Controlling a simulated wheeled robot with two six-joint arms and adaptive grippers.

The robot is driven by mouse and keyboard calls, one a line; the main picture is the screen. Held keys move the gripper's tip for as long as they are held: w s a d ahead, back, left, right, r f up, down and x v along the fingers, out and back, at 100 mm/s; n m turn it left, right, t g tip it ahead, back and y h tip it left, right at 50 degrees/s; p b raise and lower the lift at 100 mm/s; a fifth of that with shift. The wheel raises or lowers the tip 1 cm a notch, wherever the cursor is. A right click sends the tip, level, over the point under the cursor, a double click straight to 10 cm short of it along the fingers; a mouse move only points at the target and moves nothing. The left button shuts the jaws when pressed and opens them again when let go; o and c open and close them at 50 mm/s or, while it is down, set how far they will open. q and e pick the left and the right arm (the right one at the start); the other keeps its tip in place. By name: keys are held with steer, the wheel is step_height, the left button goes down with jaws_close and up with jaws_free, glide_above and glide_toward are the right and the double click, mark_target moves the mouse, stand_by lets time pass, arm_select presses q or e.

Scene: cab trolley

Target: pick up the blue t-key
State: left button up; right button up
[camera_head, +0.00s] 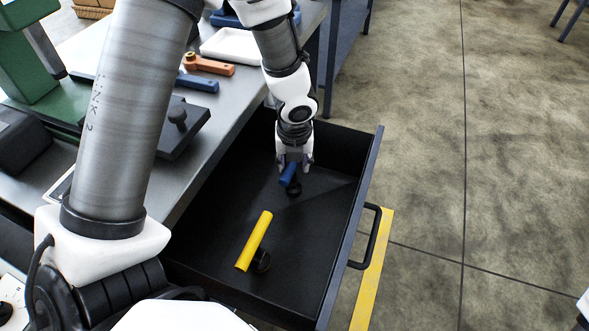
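The blue t-key (289,175) is in the open black drawer, toward its far end, with a blue bar handle and a dark round part below it. My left gripper (294,167) points down over it, with its fingers on either side of the upper end of the blue handle. Whether the fingers press on the handle or stand apart from it, I cannot tell. The key looks low, at or near the drawer floor. My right gripper is not in view.
A yellow t-key (254,241) lies nearer in the same drawer (240,175). The drawer's walls and handle (371,240) stand around the keys. On the grey worktop are an orange handle (208,65), another blue handle (197,83) and a white tray (232,47). Open floor is at right.

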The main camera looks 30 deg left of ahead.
mark_target(294, 187)
arm_select(q)
steer(key=f, duration=0.2)
steer(key=f+b, duration=0.1)
steer(key=shift+w+a+f, duration=0.1)
steer(key=shift+w+a, duration=0.05)
steer(key=shift+w, duration=0.15)
steer(key=shift+r, duration=0.2)
jaws_close()
steer(key=shift+r, duration=0.15)
